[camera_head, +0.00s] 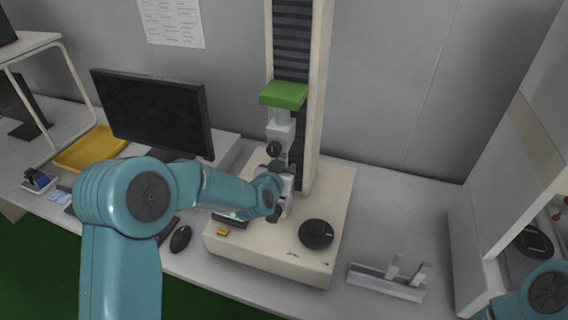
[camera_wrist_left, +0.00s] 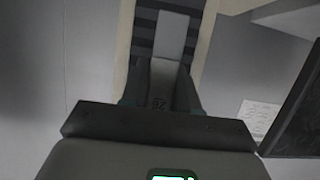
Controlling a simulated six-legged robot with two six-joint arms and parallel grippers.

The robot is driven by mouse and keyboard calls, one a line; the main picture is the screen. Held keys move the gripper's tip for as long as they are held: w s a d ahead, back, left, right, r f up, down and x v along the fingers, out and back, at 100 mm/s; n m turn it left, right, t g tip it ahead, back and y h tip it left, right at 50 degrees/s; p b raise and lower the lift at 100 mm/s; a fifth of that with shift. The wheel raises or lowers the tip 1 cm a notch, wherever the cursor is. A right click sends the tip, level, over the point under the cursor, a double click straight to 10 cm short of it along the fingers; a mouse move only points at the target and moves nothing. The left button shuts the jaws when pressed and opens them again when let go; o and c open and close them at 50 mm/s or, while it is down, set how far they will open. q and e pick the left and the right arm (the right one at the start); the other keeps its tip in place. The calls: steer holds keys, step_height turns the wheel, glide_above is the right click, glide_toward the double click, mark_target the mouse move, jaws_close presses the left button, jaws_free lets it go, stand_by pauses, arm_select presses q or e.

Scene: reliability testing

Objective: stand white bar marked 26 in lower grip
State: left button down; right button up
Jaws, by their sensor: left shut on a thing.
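The white bar marked 26 (camera_wrist_left: 168,35) is between the fingers of my left gripper (camera_wrist_left: 158,98) in the left wrist view. The gripper is shut on it, and the number shows upside down near the fingers. In the head view my left gripper (camera_head: 284,180) is in front of the testing machine's column, below the upper grip (camera_head: 281,138). The lower grip is largely hidden by my gripper and wrist, so I cannot tell whether the bar touches it. My right gripper is out of view; only part of its arm shows at the lower right.
The machine's cream base (camera_head: 265,255) carries a round black knob (camera_head: 316,233) and a small yellow piece (camera_head: 223,232). A rack (camera_head: 385,284) with white upright pieces stands to its right. A monitor (camera_head: 155,110), mouse (camera_head: 181,238) and yellow tray (camera_head: 90,150) are left.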

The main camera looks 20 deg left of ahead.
arm_select(q)
steer(key=shift+r+p, duration=0.2)
steer(key=shift+p, duration=0.15)
steer(key=shift+f, duration=0.1)
steer(key=shift+f+b, duration=0.45)
steer(key=shift+f, duration=0.35)
steer(key=shift+a, duration=0.15)
steer(key=shift+f+b, duration=0.15)
steer(key=shift+b, duration=0.25)
